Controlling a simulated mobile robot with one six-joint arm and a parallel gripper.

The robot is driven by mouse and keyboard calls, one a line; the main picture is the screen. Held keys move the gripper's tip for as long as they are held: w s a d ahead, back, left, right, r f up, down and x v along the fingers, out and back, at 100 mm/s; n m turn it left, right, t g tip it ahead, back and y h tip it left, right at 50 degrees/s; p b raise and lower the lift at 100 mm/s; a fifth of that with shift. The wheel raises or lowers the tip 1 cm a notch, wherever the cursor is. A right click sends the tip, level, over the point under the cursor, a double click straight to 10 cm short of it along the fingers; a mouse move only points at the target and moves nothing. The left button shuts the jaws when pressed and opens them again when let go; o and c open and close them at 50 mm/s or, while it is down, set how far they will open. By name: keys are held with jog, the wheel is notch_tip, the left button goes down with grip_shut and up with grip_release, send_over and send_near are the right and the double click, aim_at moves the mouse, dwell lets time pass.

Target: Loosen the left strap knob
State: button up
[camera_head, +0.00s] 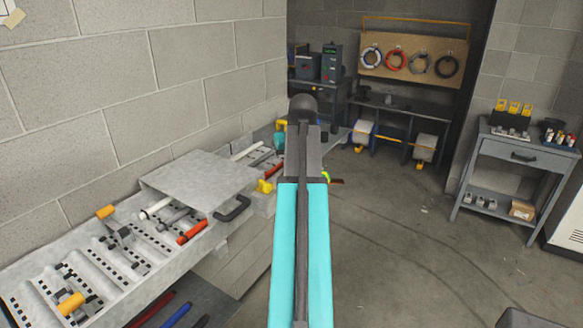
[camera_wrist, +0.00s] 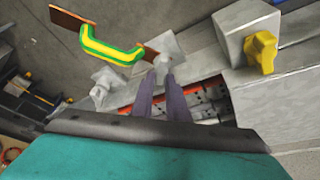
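A yellow star-shaped knob (camera_wrist: 262,52) sits on the face of a grey block (camera_wrist: 246,28) at the right of the wrist view. A yellow knob (camera_head: 264,187) also shows beside the bench in the head view, left of my arm. I cannot tell for sure which is the left strap knob. My gripper (camera_wrist: 159,78) shows two dark fingers with a narrow gap and nothing seen between them. It is left of the yellow knob and apart from it. In the head view my arm hides the gripper.
A grey bench (camera_head: 75,245) with slotted tool rows runs along the left wall. A grey side table (camera_head: 520,153) stands at right. The floor between is clear.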

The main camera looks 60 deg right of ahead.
jog(key=shift+o, duration=1.3)
jog(key=shift+r, duration=0.1)
jog(key=b+v, duration=0.4)
jog(key=v, duration=0.9)
jog(key=shift+s+a+r, duration=0.15)
jog(key=shift+r, duration=0.1)
